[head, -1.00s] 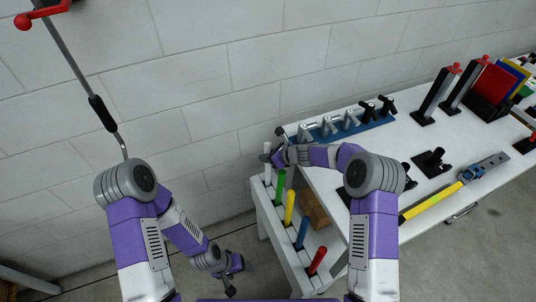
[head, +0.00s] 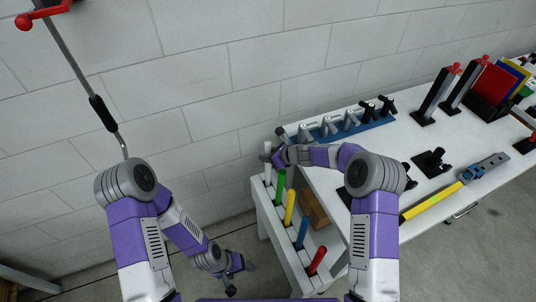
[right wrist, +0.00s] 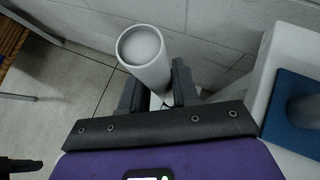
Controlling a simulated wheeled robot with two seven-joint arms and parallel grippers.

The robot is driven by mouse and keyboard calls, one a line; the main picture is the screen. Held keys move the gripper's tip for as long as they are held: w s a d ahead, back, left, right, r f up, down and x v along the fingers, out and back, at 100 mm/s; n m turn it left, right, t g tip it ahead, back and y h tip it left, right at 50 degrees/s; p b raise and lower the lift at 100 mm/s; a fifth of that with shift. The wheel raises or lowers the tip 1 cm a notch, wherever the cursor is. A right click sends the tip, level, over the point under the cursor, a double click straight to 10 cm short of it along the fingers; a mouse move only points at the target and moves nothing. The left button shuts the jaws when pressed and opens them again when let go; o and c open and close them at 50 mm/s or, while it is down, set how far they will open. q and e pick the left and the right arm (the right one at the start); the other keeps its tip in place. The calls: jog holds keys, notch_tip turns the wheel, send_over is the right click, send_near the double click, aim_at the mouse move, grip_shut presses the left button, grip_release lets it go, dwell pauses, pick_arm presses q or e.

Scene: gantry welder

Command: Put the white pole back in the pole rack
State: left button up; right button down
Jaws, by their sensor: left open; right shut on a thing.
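The white pole (head: 267,161) stands upright at the far end of the pole rack (head: 276,232), in line with the other poles. In the right wrist view the white pole (right wrist: 145,57) rises between the two fingers of my right gripper (right wrist: 158,88), which is shut on it. In the head view my right gripper (head: 277,150) is at the pole's upper part. The pole's foot is partly hidden, and I cannot tell how deep it sits. My left gripper (head: 238,277) is open and empty, low above the floor left of the rack.
The rack also holds a green pole (head: 279,189), a yellow pole (head: 289,207), a blue pole (head: 301,233) and a red pole (head: 317,261). The white table (head: 390,150) stands right of the rack, with a blue strip of clamps (head: 345,131) near the wall.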

jog(key=shift+f, duration=0.15)
dwell(0.4)
dwell(0.4)
jog(key=c, duration=0.8)
grip_release()
jog(key=shift+r, duration=0.2)
jog(key=shift+o, duration=0.2)
